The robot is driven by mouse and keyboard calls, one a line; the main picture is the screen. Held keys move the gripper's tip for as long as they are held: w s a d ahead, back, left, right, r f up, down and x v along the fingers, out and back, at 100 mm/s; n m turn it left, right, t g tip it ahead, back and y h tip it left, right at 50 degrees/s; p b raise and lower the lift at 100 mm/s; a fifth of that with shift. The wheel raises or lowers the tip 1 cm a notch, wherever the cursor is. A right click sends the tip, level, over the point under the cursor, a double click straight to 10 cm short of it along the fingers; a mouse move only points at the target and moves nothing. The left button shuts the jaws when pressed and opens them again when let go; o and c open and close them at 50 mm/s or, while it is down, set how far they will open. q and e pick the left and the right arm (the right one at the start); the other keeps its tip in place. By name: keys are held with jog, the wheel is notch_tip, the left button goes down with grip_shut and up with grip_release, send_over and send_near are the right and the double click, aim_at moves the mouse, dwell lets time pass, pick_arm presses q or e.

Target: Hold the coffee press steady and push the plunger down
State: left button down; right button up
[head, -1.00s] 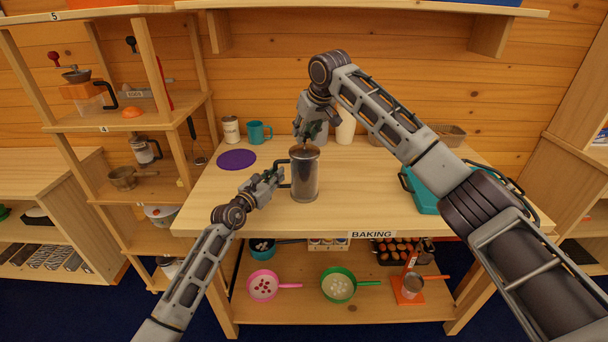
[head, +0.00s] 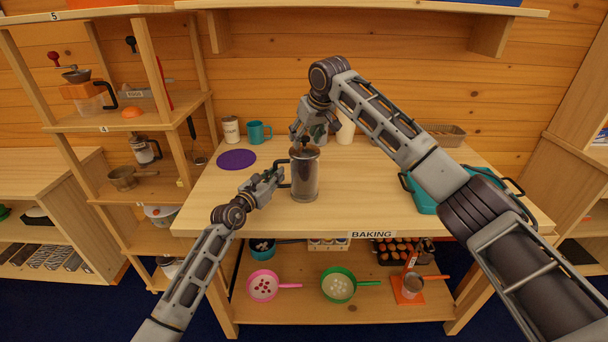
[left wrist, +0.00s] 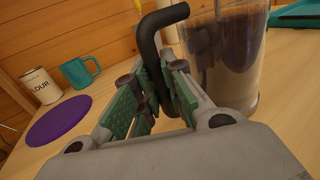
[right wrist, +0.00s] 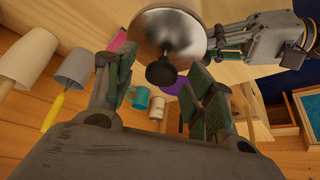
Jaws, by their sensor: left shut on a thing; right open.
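The coffee press (head: 304,182) stands upright on the table near its front edge, a clear cylinder with dark contents, a metal lid and a black plunger knob (head: 305,141) above the lid. My left gripper (head: 270,184) is shut on its black handle (left wrist: 150,45), at the left side of the press. My right gripper (head: 309,133) is open, at the top of the press by the knob. In the right wrist view the round metal lid (right wrist: 178,28) and the knob (right wrist: 161,73) show beyond the open fingers (right wrist: 160,92), with nothing between the pads.
A purple disc (head: 236,160), a flour canister (head: 231,130) and a teal mug (head: 259,132) stand behind left. Light cups (head: 346,128) stand behind the press. A teal tray (head: 425,197) lies at the right. The table between press and tray is clear.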

jog(key=shift+r, duration=0.1)
jog(key=v, duration=0.7)
dwell(0.7)
dwell(0.5)
pick_arm(q)
jog(key=c, duration=1.4)
grip_release()
jog(key=shift+s, duration=0.1)
jog(key=shift+v, duration=5.95)
